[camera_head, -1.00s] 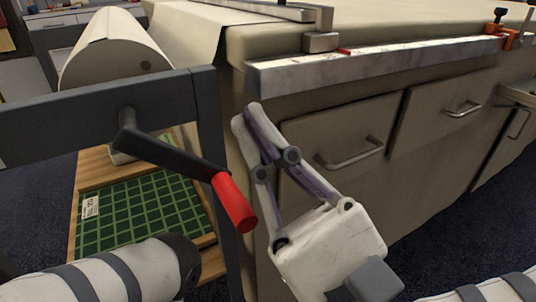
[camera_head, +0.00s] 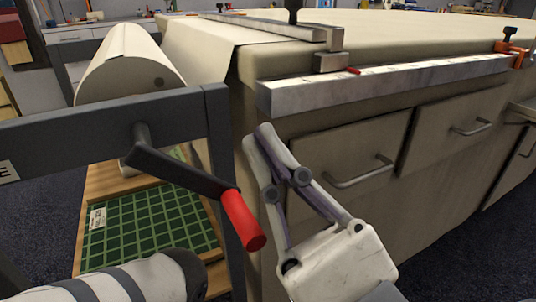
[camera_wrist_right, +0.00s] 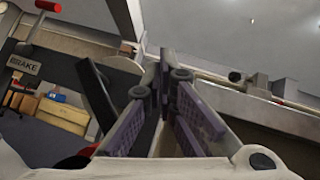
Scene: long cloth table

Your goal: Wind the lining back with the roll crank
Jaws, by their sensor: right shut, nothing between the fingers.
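The roll crank (camera_head: 185,172) is a black arm on the grey stand, angled down to the right, with a red handle (camera_head: 243,220) at its end. The cream roll of lining (camera_head: 125,62) sits behind the stand's top rail, and a sheet of lining (camera_head: 205,40) lies over the table's left end. My right gripper (camera_head: 262,138) is shut and empty, pointing up, just right of the crank handle in the picture and apart from it. Its fingers also show in the right wrist view (camera_wrist_right: 165,65). My left gripper is out of view.
The long cloth table (camera_head: 400,38) has drawers (camera_head: 355,150) with metal handles close behind my right gripper. A metal bar (camera_head: 390,82) runs along its edge, with an orange clamp (camera_head: 513,50). A BRAKE label (camera_wrist_right: 22,63) sits beneath a red-tipped lever (camera_wrist_right: 40,18).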

